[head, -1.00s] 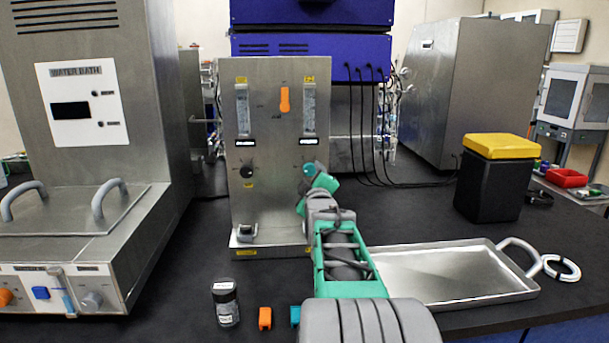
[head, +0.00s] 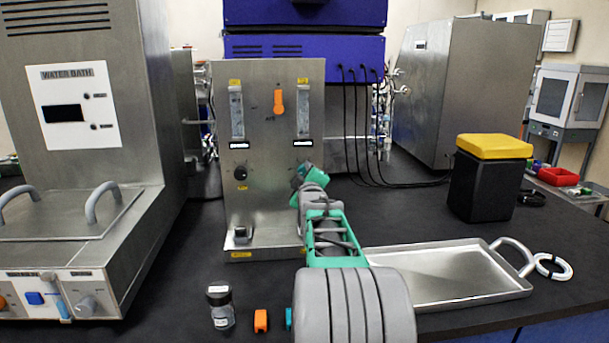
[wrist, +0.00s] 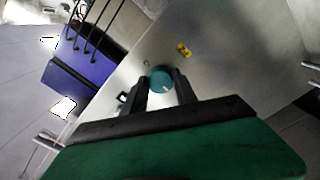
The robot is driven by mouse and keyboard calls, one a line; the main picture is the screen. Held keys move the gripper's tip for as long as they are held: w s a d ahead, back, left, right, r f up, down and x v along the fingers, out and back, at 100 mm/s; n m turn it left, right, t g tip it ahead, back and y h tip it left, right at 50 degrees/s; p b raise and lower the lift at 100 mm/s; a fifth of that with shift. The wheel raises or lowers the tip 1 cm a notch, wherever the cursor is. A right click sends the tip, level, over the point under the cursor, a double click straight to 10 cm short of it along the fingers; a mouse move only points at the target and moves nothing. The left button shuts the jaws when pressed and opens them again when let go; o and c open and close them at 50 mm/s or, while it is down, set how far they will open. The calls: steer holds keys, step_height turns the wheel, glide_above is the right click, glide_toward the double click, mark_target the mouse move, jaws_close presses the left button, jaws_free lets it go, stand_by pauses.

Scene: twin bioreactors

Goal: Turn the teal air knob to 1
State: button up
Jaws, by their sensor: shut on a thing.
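The teal air knob (wrist: 161,80) sits on the steel front panel (head: 268,195). In the wrist view it lies between the two fingers of my gripper (wrist: 162,88), which is shut on it. A pale pointer mark shows on the knob's face, but I cannot read which number it points at. In the head view my gripper (head: 301,172) reaches the right side of the panel and hides most of the knob. A black knob (head: 240,173) is on the panel's left side, and an orange switch (head: 279,102) is between two flow tubes.
A water bath (head: 75,120) stands at the left. A steel tray (head: 440,275) lies to the right of my arm, with a black bin with a yellow lid (head: 490,180) behind it. A small jar (head: 221,308) and an orange piece (head: 261,320) are at the front.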

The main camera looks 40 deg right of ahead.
jaws_close()
steer(key=shift+f+m+b, duration=0.1)
steer(key=shift+m+b, duration=0.2)
steer(key=shift+b, duration=0.1)
steer(key=m+b, duration=0.7)
steer(key=shift+m, duration=0.3)
steer(key=shift+m+b, duration=0.75)
steer(key=shift+m, duration=0.95)
steer(key=shift+r, duration=0.2)
steer(key=o, duration=0.8)
jaws_free()
